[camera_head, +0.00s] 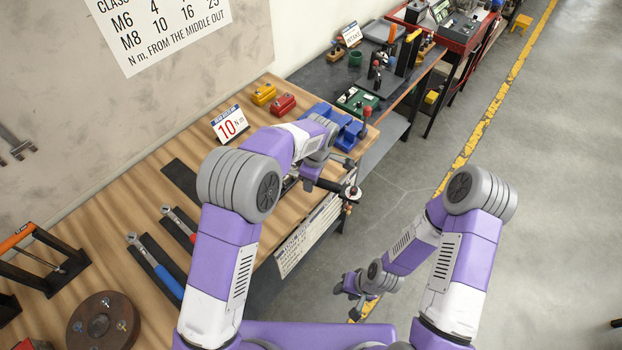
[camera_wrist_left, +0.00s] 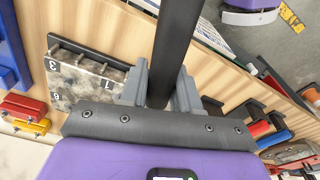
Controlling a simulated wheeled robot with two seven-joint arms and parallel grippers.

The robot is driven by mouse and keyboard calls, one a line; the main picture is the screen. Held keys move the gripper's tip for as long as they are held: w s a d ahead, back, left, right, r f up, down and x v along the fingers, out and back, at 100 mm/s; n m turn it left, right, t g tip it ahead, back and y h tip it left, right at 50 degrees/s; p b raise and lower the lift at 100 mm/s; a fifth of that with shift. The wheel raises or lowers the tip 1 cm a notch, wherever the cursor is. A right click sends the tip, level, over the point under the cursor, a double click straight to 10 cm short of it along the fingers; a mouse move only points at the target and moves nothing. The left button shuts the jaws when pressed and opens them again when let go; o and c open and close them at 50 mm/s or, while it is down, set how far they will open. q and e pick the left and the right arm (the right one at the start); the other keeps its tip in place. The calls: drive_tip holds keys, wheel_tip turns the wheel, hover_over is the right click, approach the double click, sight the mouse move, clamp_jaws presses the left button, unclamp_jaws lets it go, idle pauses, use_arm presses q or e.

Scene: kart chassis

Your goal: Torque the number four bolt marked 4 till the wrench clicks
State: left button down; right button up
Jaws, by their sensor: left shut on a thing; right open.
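My left gripper (camera_head: 316,182) is over the front edge of the bench, shut on a thick black bar, seemingly the wrench (camera_head: 332,187). In the left wrist view the black bar (camera_wrist_left: 178,40) runs up between the grey fingers (camera_wrist_left: 160,88). Beside the fingers lies a grey metal plate (camera_wrist_left: 85,78) with the marks 1, 3 and 6 visible. The mark 4 and its bolt are not visible; the bar and gripper cover part of the plate. The wrench's working end cannot be made out. My right gripper (camera_head: 352,287) is open and empty, low over the floor.
A red-handled wrench (camera_head: 180,226) and a blue-handled wrench (camera_head: 155,266) lie on the bench near an empty dark mat (camera_head: 182,180). A 10 N m sign (camera_head: 230,124), yellow block (camera_head: 264,94), red block (camera_head: 283,104) and blue fixture (camera_head: 340,125) stand farther along.

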use_arm(q)
drive_tip(key=shift+f+b, duration=0.65)
drive_tip(key=shift+f, duration=0.15)
idle(0.5)
